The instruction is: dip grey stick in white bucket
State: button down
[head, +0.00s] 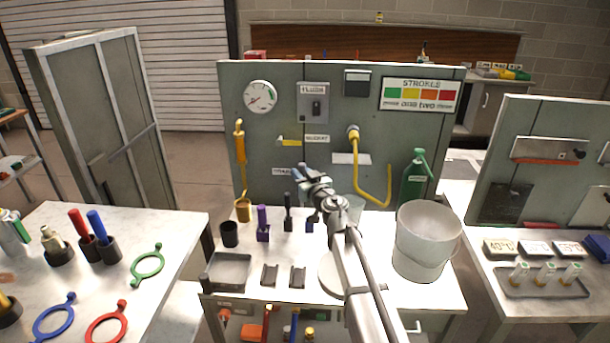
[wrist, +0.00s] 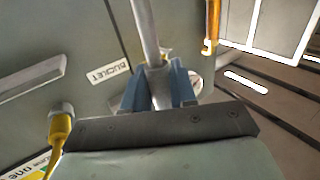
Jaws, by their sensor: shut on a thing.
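The white bucket (head: 422,250) stands upright at the right end of the middle table in the head view. My gripper (head: 303,176) is above the middle of that table, left of the bucket and apart from it. In the wrist view my gripper (wrist: 157,88) has its blue fingers shut on the grey stick (wrist: 145,28), which runs up out of the picture between them. In the head view I cannot clearly make out the stick at the gripper. The bucket does not show clearly in the wrist view.
An upright panel (head: 285,145) with a gauge, switch and yellow hose backs the table. A green bottle (head: 413,180) stands behind the bucket. A purple holder (head: 263,225), black cup (head: 229,234) and grey tray (head: 228,270) are at left. My arm hides part of the table.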

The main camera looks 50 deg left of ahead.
jog(key=w+d+r+m+t+h, duration=0.1)
jog(key=w+d+r, duration=0.3)
jog(key=w+d, duration=0.5)
jog(key=w+d+r+m+t, duration=0.15)
jog(key=w+d+r, duration=0.25)
jog(key=d, duration=0.9)
jog(key=w+d+r+m+t+h, duration=0.15)
jog(key=w+d+r, duration=0.25)
jog(key=w+d, duration=0.5)
notch_tip(320, 180, down, 19)
jog(key=s+d+n, duration=0.1)
jog(key=s+d, duration=0.1)
jog(key=shift+s+d+r+y, duration=0.2)
jog(key=shift+s+d+y, duration=0.1)
jog(key=shift+d+y, duration=0.1)
jog(key=shift+s+d, duration=0.1)
jog(key=shift+s, duration=0.15)
dwell(0.3)
notch_tip(320, 180, up, 17)
jog(key=w, duration=0.1)
jog(key=shift+a+f, duration=0.15)
jog(key=shift+a, duration=0.1)
dwell(1.4)
